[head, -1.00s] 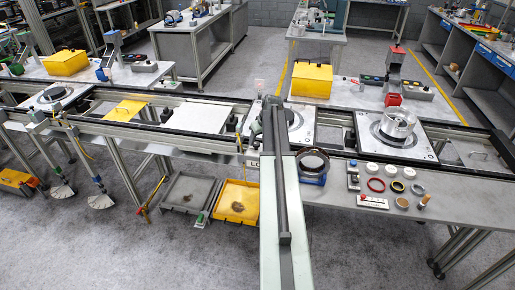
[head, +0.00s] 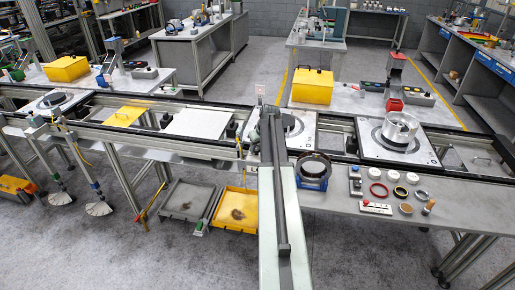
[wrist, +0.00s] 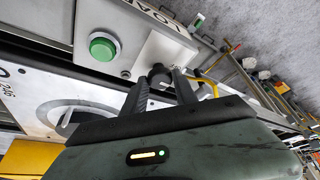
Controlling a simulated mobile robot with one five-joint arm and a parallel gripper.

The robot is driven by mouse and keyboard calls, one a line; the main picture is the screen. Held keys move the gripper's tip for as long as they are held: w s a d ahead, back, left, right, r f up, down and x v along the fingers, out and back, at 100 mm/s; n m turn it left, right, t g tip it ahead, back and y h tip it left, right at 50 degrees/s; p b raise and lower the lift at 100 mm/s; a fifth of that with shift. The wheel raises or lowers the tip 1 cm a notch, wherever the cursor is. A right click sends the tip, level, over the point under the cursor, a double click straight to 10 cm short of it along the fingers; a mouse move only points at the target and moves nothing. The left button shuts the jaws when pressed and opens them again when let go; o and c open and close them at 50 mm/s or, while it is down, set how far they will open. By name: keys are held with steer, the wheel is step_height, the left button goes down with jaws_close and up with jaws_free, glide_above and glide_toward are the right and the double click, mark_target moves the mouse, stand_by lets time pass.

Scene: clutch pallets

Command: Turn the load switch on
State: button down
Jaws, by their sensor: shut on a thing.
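In the wrist view, my gripper (wrist: 161,80) has its two dark fingers on either side of a small black knob (wrist: 157,72). The knob is on a pale panel with lettering that begins "LOA", cut off at the top, and I take it for the load switch. The fingers are shut on it. Its setting cannot be read, as the fingers partly cover it. In the head view, my arm reaches to the line's near rail, and the switch and fingertips are hidden there.
A green push button (wrist: 103,46) is left of the knob. In the head view, a pallet with a metal housing (head: 398,133) is on the line at right. Rings and a blue-based part (head: 314,171) lie on the front table. A yellow tray (head: 223,222) stands below.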

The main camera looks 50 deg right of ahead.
steer(key=m+h, duration=0.1)
steer(key=m, duration=0.1)
steer(key=m+g+h, duration=0.1)
steer(key=m, duration=0.2)
steer(key=shift+w+a, duration=0.15)
steer(key=shift+a, duration=0.05)
steer(key=m+g, duration=0.1)
steer(key=m, duration=0.2)
steer(key=m+g+h, duration=0.1)
steer(key=m, duration=0.2)
steer(key=shift+w, duration=0.15)
steer(key=shift+a+m, duration=0.1)
steer(key=shift+m, duration=0.2)
steer(key=c, duration=1)
jaws_free()
steer(key=w+p+v, duration=0.1)
steer(key=p+v, duration=0.6)
steer(key=shift+s+r, duration=0.4)
steer(key=shift+s, duration=0.15)
steer(key=shift+a, duration=0.15)
